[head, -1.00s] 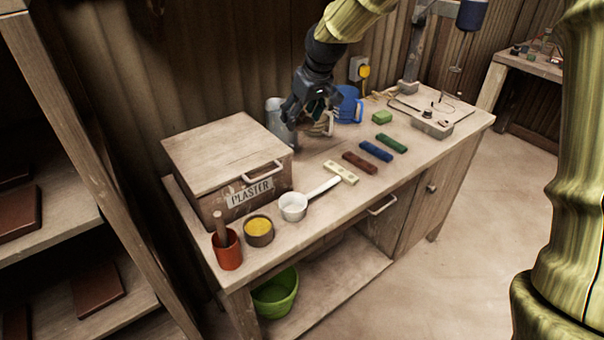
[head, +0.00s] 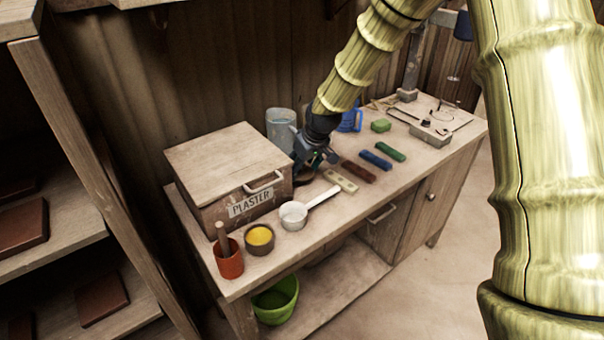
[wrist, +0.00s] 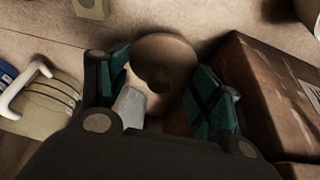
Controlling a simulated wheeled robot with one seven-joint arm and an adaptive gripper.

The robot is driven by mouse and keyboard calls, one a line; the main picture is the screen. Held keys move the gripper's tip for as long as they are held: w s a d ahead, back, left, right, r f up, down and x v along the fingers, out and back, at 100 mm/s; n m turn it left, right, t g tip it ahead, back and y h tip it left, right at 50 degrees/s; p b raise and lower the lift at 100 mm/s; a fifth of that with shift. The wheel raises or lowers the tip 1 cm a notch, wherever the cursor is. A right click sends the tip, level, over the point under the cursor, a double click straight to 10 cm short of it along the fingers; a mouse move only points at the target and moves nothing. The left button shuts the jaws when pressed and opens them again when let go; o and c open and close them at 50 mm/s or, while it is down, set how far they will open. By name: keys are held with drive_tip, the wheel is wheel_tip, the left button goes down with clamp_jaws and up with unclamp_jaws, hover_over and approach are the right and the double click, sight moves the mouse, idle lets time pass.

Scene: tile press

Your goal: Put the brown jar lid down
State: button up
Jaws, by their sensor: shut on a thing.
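The brown jar lid (wrist: 165,58) is a round brown disc held between the two fingers of my gripper (wrist: 160,85) in the wrist view. My gripper is shut on it. In the head view my gripper (head: 310,165) is low over the workbench (head: 330,226), just right of the plaster box. The lid is mostly hidden there by the gripper. I cannot tell whether the lid touches the bench top.
The plaster box (head: 228,170) stands close on the left. A grey metal pitcher (head: 280,128) is behind. A white ladle (head: 294,215) and a cream bar (head: 340,180) lie in front. A pale handled vessel (wrist: 45,103) is near the gripper. Coloured bars lie to the right.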

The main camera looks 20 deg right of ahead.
sight(303, 172)
drive_tip(key=shift+f, duration=1.6)
drive_tip(key=o, duration=0.7)
drive_tip(key=shift+f, duration=0.15)
drive_tip(key=shift+o, duration=0.2)
drive_tip(key=shift+r, duration=0.2)
drive_tip(key=b+v, duration=0.1)
drive_tip(key=v, duration=1.1)
drive_tip(key=shift+w, duration=0.1)
